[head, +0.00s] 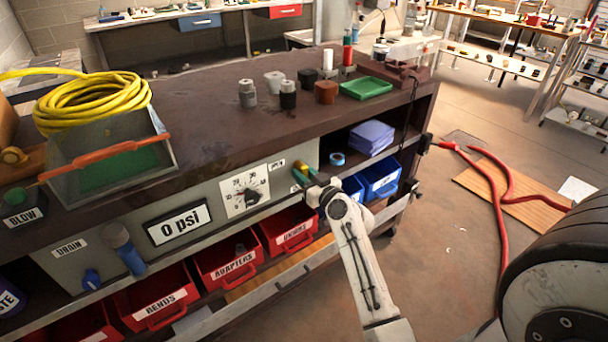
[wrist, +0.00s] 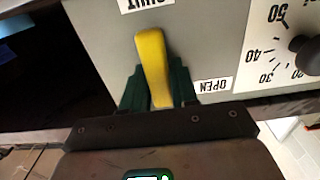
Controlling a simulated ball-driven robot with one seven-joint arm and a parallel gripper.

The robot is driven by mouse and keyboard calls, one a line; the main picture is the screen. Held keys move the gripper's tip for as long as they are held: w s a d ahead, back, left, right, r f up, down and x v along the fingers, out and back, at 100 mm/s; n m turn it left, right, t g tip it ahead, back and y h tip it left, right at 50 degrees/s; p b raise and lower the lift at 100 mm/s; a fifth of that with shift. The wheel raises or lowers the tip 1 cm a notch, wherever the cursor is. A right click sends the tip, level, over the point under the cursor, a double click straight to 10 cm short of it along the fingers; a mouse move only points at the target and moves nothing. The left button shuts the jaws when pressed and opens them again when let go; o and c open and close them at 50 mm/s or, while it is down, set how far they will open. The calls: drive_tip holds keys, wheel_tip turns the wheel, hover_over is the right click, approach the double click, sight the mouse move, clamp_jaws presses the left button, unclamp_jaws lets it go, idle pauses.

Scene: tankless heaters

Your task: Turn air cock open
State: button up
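The air cock is a yellow lever (wrist: 152,62) on a grey panel, seen upside down in the wrist view. It lies lengthwise between the dark green fingers of my gripper (wrist: 160,92), which press close on both sides of its lower part. A label reading SHUT (wrist: 146,3) is at the top edge, near the lever's rounded end. A label reading OPEN (wrist: 212,86) is to the right of the fingers.
A pressure dial (head: 245,191) and a 0 psi display (head: 179,223) are left of the lever. Red bins (head: 229,261) sit below and blue bins (head: 380,180) to the right.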

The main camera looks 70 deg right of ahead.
clamp_jaws()
drive_tip(key=m, duration=0.4)
drive_tip(key=shift+w+a+r, duration=0.1)
drive_tip(key=shift+w+a, duration=0.1)
drive_tip(key=shift+a, duration=0.1)
drive_tip(key=m+p, duration=0.1)
drive_tip(key=m, duration=0.3)
drive_tip(key=r+m+p, duration=0.1)
drive_tip(key=m+p, duration=0.1)
drive_tip(key=m, duration=0.3)
drive_tip(key=m+p, duration=0.2)
drive_tip(key=m, duration=0.2)
drive_tip(key=shift+w+a+r+m, duration=0.2)
drive_tip(key=shift+a+m, duration=0.2)
drive_tip(key=shift+p, duration=0.3)
